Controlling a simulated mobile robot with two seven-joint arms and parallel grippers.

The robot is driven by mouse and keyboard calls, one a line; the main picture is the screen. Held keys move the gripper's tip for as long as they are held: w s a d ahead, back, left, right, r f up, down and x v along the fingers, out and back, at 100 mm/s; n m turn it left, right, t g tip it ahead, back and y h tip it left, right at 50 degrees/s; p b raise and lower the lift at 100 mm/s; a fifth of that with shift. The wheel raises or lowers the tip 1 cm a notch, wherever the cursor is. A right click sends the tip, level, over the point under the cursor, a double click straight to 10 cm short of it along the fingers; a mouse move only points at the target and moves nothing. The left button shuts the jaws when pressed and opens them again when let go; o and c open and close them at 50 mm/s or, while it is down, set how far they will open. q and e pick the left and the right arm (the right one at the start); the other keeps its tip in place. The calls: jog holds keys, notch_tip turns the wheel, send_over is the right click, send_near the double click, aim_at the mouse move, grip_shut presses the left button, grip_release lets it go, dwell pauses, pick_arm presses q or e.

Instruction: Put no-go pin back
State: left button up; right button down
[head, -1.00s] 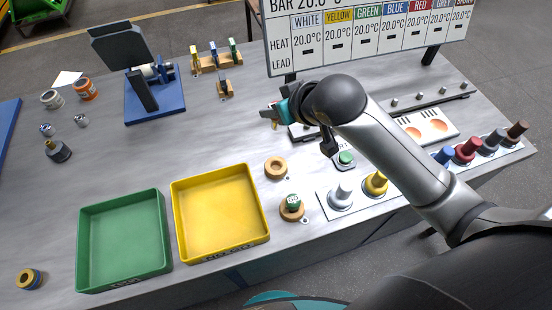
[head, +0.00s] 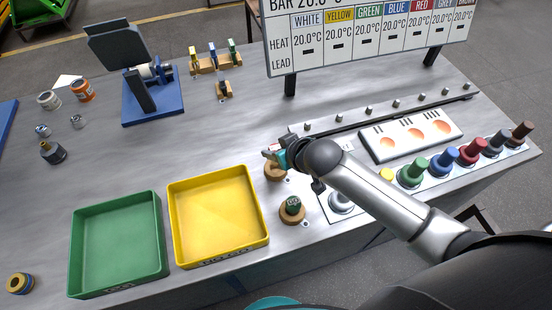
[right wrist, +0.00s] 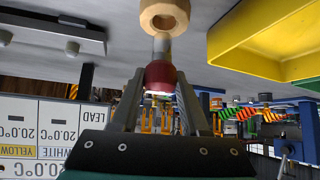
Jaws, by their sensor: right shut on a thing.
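My right gripper (head: 272,153) is shut on the no-go pin, which has a red head (right wrist: 160,76) and a grey shaft (right wrist: 162,46) in the right wrist view. In that view the shaft points at a round wooden holder (right wrist: 164,8), and its end overlaps the holder's near edge. I cannot tell whether the tip has entered the hole. In the head view the gripper is just above and behind this wooden holder (head: 274,173), partly covering it. A green-topped pin (head: 292,204) stands in a second wooden holder (head: 291,217). My left gripper is out of view.
A yellow tray (head: 262,205) and a green tray (head: 160,240) lie to the left. A white panel (head: 412,135) and a row of coloured knobs (head: 442,165) stand to the right. The middle of the bench (head: 190,140) is clear.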

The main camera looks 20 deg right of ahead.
jog(key=shift+f+b, duration=0.4)
jog(key=shift+f, duration=1.5)
jog(key=shift+f, duration=0.2)
jog(key=shift+c, duration=2)
grip_release()
jog(key=shift+r, duration=0.2)
jog(key=p+v, duration=0.2)
jog(key=v, duration=1)
jog(key=shift+p, duration=0.35)
